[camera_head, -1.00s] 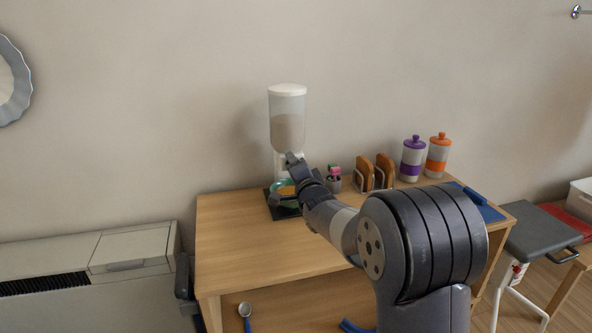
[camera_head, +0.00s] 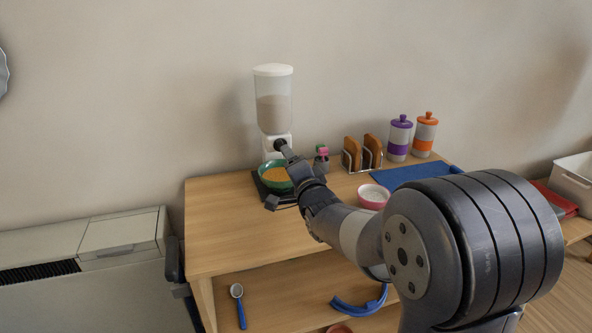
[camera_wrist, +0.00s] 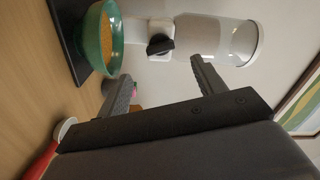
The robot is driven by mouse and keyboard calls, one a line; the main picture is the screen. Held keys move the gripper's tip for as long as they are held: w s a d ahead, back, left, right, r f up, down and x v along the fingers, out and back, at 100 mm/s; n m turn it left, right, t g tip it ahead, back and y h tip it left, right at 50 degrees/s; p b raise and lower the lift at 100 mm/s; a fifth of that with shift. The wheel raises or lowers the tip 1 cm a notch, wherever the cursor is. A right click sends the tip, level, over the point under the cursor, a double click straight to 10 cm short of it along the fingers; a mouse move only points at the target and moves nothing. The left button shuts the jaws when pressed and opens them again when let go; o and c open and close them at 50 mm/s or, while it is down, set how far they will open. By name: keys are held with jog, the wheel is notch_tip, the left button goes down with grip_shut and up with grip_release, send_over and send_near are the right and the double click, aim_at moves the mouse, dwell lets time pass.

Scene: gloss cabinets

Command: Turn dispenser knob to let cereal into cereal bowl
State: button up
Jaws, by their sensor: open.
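The cereal dispenser (camera_head: 273,108) stands at the back of the wooden table, a clear canister with a white lid and white base, partly filled with tan cereal. Its dark knob (camera_wrist: 160,45) shows in the wrist view, on the white neck. The green cereal bowl (camera_head: 266,178) sits under the spout on a dark tray (camera_head: 262,192) and holds orange-brown cereal; it also shows in the wrist view (camera_wrist: 91,48). My gripper (camera_wrist: 158,75) is open and empty, in front of the dispenser. In the wrist view the knob appears beyond and between the fingertips; contact is not visible.
Right of the dispenser are a small pot (camera_head: 321,162), a toast rack (camera_head: 362,155) and purple (camera_head: 399,140) and orange (camera_head: 425,137) jars. A pink bowl (camera_head: 373,196) and a blue mat (camera_head: 415,174) lie nearer. The table's front left is clear.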

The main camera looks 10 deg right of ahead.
jog(key=shift+v, duration=1)
jog(key=shift+w, duration=0.1)
jog(key=x, duration=1)
jog(key=shift+w, duration=0.25)
jog(key=shift+a, duration=0.1)
